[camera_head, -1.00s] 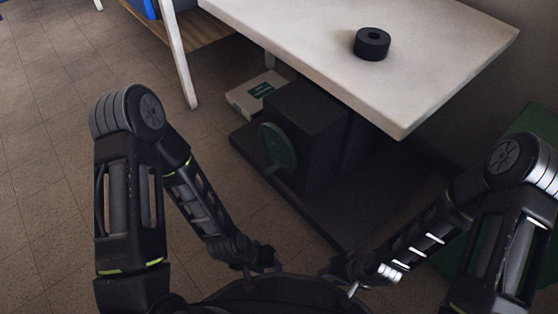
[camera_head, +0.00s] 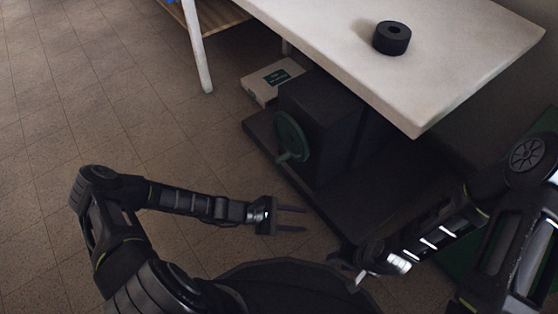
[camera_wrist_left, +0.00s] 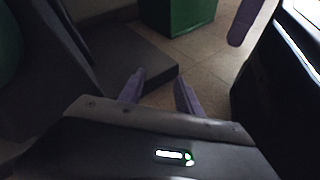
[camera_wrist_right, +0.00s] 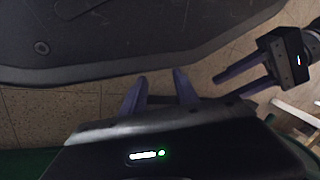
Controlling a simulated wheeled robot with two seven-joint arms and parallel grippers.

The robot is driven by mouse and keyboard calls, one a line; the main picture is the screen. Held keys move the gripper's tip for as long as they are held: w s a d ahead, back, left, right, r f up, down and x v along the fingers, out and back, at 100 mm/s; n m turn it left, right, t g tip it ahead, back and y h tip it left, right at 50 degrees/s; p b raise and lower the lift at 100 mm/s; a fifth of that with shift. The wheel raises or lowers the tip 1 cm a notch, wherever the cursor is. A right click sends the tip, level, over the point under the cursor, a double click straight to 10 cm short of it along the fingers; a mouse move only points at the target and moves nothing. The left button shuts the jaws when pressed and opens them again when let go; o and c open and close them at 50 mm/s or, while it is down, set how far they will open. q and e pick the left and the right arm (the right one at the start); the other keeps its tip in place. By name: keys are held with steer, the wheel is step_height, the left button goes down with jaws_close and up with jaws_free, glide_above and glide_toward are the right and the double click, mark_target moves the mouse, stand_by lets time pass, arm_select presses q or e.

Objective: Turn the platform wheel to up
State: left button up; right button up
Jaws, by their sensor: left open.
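The green platform wheel (camera_head: 292,135) is on the left face of a dark box (camera_head: 325,105) under the white table top. Its handle (camera_head: 283,157) sticks out at the wheel's lower left. My left gripper (camera_head: 305,219) is open and empty, below the wheel and apart from it, with its fingers pointing right. Its parted fingers also show in the left wrist view (camera_wrist_left: 160,76). My right gripper (camera_wrist_right: 160,75) has its fingers apart with nothing between them, close to my own base. In the head view it is low, right of the left gripper, its fingers hard to make out.
The dark base plate (camera_head: 390,195) lies under the box. A white carton (camera_head: 272,80) lies behind the box. The tiled floor (camera_head: 110,110) to the left is clear.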

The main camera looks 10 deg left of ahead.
arm_select(q)
steer(key=w+a+r+n+t, duration=0.2)
steer(key=w+a+n+t, duration=0.2)
steer(key=w+a, duration=0.15)
steer(key=n+t+y, duration=0.1)
steer(key=n+t, duration=0.4)
steer(key=t, duration=0.1)
glide_toward(277, 164)
steer(key=x, duration=0.3)
steer(key=shift+w+r, duration=0.15)
steer(key=shift+w, duration=0.1)
arm_select(e)
steer(key=shift+s+f, duration=0.15)
steer(key=shift+s, duration=0.3)
arm_select(q)
steer(key=shift+w+d, duration=0.35)
steer(key=b+x, duration=0.2)
steer(key=x, duration=0.4)
steer(key=shift+f+b, duration=0.25)
steer(key=shift+b, duration=0.1)
steer(key=shift+w+d+r, duration=0.1)
steer(key=shift+w+d, duration=0.15)
steer(key=shift+w, duration=0.1)
arm_select(e)
steer(key=shift+w+f, duration=0.25)
steer(key=shift+f, duration=1)
